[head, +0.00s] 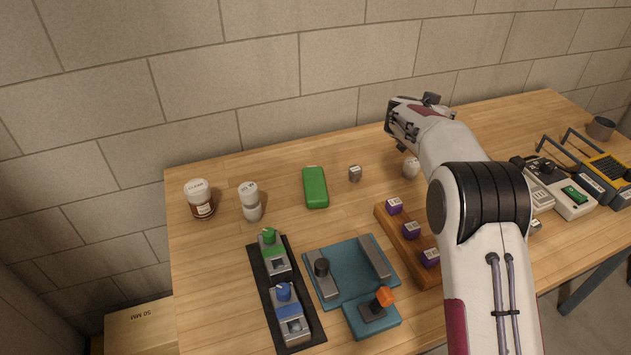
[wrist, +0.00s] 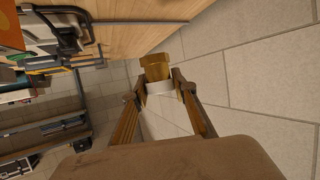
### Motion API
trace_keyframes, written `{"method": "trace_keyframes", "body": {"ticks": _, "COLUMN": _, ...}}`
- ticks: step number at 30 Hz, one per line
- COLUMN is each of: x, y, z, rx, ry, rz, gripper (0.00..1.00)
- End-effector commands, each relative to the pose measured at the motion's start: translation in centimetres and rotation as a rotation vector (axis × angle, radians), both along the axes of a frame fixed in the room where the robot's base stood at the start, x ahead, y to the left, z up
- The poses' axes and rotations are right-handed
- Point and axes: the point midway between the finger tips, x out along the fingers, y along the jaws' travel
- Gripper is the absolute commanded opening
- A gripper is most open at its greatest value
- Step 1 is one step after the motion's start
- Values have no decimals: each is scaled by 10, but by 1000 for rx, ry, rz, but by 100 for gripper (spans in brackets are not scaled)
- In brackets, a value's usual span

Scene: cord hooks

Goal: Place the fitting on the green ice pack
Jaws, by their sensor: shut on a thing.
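The green ice pack (head: 315,188) lies flat on the wooden table, left of centre, toward the back. My gripper (wrist: 160,88) is shut on the fitting (wrist: 155,68), a brass-coloured piece with a white band, seen between the fingertips in the wrist view. In the head view my gripper is raised over the back of the table, right of the ice pack and well apart from it. The fitting cannot be made out in the head view. Nothing lies on top of the ice pack.
A small grey block (head: 355,173) and a white rounded object (head: 411,167) stand right of the ice pack. A white bottle (head: 250,201) and a brown jar (head: 201,199) stand left. A wooden rack (head: 425,268) with purple cubes and a teal board (head: 350,265) lie in front.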

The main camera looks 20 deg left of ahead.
Motion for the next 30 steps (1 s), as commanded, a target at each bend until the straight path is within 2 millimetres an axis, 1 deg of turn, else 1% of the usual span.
{"method": "trace_keyframes", "body": {"ticks": 1, "x": -5, "y": 17, "z": 7, "rx": 0, "ry": -1, "rz": 47, "gripper": 4}}
{"method": "trace_keyframes", "body": {"ticks": 6, "x": -23, "y": 71, "z": 19, "rx": 0, "ry": 0, "rz": 206, "gripper": 4}}
{"method": "trace_keyframes", "body": {"ticks": 9, "x": -38, "y": 102, "z": 22, "rx": 0, "ry": 1, "rz": 299, "gripper": 4}}
{"method": "trace_keyframes", "body": {"ticks": 12, "x": -52, "y": 125, "z": 23, "rx": -3, "ry": 1, "rz": 375, "gripper": 4}}
{"method": "trace_keyframes", "body": {"ticks": 15, "x": -64, "y": 143, "z": 22, "rx": -2, "ry": 1, "rz": 431, "gripper": 4}}
{"method": "trace_keyframes", "body": {"ticks": 21, "x": -83, "y": 168, "z": 20, "rx": -2, "ry": 0, "rz": 512, "gripper": 4}}
{"method": "trace_keyframes", "body": {"ticks": 30, "x": -107, "y": 193, "z": 15, "rx": -1, "ry": 1, "rz": 599, "gripper": 4}}
